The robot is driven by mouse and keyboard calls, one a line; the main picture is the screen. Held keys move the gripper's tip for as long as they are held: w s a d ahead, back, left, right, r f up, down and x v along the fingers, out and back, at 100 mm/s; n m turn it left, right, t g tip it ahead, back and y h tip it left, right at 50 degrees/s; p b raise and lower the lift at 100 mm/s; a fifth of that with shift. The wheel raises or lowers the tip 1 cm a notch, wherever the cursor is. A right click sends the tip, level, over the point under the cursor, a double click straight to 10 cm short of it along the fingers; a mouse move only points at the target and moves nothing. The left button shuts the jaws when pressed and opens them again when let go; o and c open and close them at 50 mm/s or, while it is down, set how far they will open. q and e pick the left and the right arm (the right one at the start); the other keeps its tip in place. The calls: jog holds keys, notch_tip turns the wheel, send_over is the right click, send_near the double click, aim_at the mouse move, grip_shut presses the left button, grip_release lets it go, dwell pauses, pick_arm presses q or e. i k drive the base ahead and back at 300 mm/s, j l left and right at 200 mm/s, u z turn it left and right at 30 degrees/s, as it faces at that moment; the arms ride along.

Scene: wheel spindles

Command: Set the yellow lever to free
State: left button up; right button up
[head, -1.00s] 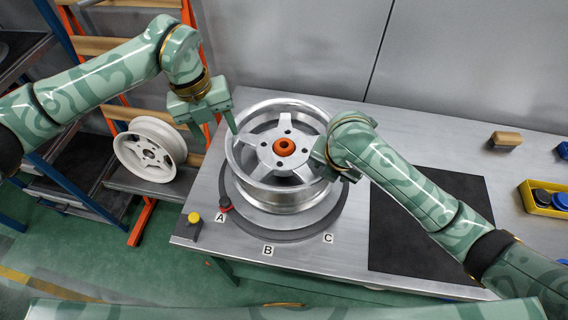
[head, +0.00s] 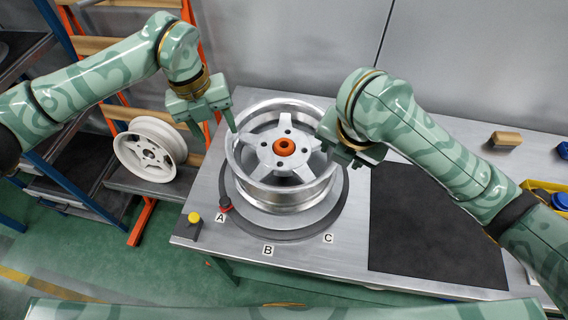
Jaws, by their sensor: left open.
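The yellow lever knob (head: 194,217) sits on a small dark plate at the table's front left corner. A silver five-spoke wheel (head: 282,195) lies flat on a round spindle base with an orange hub piece (head: 284,147) at its centre. My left gripper (head: 220,130) is open at the wheel's upper left rim, away from the yellow lever. One of its fingers overlaps the rim in the picture; I cannot tell whether it touches. My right gripper (head: 340,153) is at the wheel's right rim; its fingers are mostly hidden by its own body.
A dark ring with a red knob (head: 226,208) surrounds the base, near label A; labels B (head: 267,250) and C (head: 328,238) follow. A black mat (head: 430,240) lies right. A white wheel (head: 150,150) stands on the left rack. A wooden-topped block (head: 505,139) stands at the back right.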

aim_at(193, 218)
jog(key=k, duration=1)
